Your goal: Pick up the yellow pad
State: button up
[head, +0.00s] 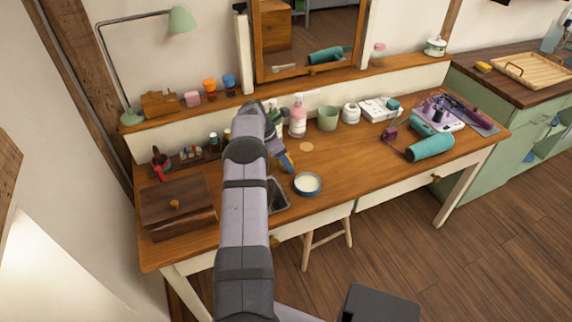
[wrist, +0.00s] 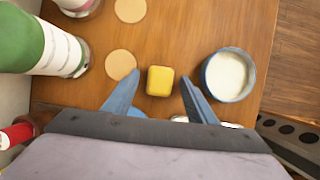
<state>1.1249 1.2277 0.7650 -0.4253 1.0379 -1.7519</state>
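A small yellow pad (wrist: 160,81), block-like with rounded corners, lies on the wooden desk in the wrist view. My gripper (wrist: 159,78) is open, its two blue fingers on the left and right of the pad, with a gap on each side. No contact shows. In the head view my gripper (head: 286,161) hangs low over the desk, left of a blue dish; I cannot make out the pad there, probably hidden by my arm.
The blue dish (wrist: 229,75) with white contents stands close right of the right finger. A beige disc (wrist: 121,65) lies near the left finger. A green-and-white bottle (wrist: 45,45) stands at left. A wooden box (head: 178,205) and teal roll (head: 430,146) are farther off.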

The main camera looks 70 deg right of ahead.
jog(key=c, duration=0.9)
jog(key=shift+r, duration=0.1)
jog(key=shift+c, duration=0.2)
notch_tip(320, 180, up, 10)
jog(key=b, duration=0.1)
